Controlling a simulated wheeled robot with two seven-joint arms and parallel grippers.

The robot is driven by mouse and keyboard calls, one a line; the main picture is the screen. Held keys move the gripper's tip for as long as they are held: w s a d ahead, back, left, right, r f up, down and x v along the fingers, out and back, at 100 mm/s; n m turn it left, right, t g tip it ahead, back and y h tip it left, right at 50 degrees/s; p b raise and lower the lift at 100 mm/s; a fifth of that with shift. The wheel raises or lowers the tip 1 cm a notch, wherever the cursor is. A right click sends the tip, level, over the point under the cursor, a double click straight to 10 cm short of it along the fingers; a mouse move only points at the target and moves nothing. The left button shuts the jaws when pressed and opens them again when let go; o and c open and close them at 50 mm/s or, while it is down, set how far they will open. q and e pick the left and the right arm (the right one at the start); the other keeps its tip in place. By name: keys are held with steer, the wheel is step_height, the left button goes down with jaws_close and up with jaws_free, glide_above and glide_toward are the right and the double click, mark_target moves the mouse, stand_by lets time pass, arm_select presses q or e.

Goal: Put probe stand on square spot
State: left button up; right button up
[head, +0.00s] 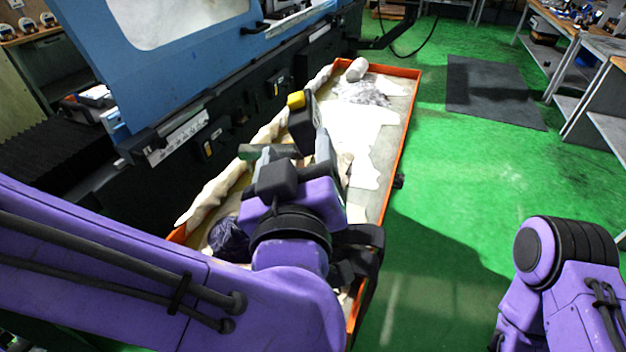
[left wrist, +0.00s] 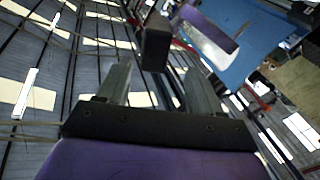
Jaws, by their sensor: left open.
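A black upright block with a yellow top (head: 302,124), which looks like the probe stand, shows just beyond my left gripper (head: 290,152) in the head view. My left gripper is open, with its two grey fingers apart. In the left wrist view a dark block (left wrist: 156,45) stands in line with the gap between the fingers (left wrist: 156,72). Whether either finger touches it I cannot tell. I cannot make out a square spot in either view. My right gripper is out of view; only part of my right arm shows at the lower right.
An orange-rimmed tray (head: 404,130) with crumpled cloth and paper lies below my left gripper, beside the blue and black grinder (head: 190,70). A dark mat (head: 490,92) lies on the open green floor (head: 450,200). Workbenches (head: 590,45) stand at the right.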

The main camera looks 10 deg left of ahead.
mark_target(295, 132)
arm_select(q)
steer(key=w, duration=0.2)
steer(key=p, duration=0.1)
steer(key=shift+w+a+r, duration=0.35)
steer(key=shift+w+a, duration=0.15)
steer(key=shift+w, duration=0.3)
steer(key=w+p, duration=0.2)
steer(key=w, duration=0.3)
steer(key=shift+f+p, duration=0.15)
steer(key=shift+p, duration=0.15)
steer(key=shift+w+f, duration=0.1)
steer(key=shift+w, duration=0.3)
steer(key=shift+s+a, duration=0.1)
steer(key=shift+s, duration=0.05)
steer(key=shift+c, duration=0.7)
jaws_close()
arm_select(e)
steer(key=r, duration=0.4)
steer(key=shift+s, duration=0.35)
